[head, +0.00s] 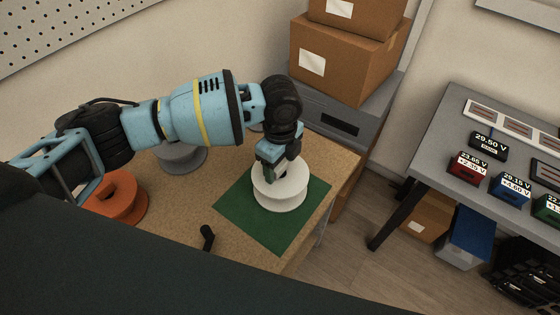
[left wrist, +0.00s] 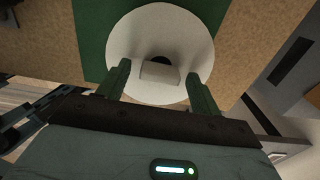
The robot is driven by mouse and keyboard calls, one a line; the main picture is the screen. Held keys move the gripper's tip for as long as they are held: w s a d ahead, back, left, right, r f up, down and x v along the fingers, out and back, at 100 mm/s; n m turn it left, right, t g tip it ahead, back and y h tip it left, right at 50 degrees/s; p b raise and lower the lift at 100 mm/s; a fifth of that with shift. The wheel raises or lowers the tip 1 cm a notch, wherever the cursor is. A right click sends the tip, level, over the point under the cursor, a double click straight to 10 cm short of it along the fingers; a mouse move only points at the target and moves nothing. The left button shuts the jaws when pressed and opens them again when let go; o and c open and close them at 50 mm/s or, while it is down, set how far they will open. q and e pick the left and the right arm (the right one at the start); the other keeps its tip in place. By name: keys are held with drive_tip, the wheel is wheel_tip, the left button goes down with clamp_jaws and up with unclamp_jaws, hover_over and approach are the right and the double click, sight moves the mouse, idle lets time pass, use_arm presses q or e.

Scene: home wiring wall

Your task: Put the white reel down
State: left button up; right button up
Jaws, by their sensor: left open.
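The white reel (head: 279,190) sits on a green mat (head: 285,238) on the wooden table, lying flat with its hole facing up. In the left wrist view the white reel (left wrist: 160,30) is just ahead of the fingers, with its dark centre hole in view and the green mat (left wrist: 92,35) behind it. My left gripper (head: 272,172) is directly over the reel. In the left wrist view its two fingers (left wrist: 160,85) are spread apart over the reel's flange, with nothing pressed between them. My right gripper is not in either view.
An orange reel (head: 115,197) and a grey reel (head: 181,156) sit on the table (head: 178,222) to the left. A small black object (head: 207,238) is near the front edge. Cardboard boxes (head: 340,60) stand behind. A grey bench (head: 450,130) with meters is at the right, across a floor gap.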

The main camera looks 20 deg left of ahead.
use_arm(q)
wheel_tip(320, 180, up, 12)
drive_tip(key=shift+r+p, duration=0.15)
drive_tip(key=shift+p, duration=0.3)
idle(0.6)
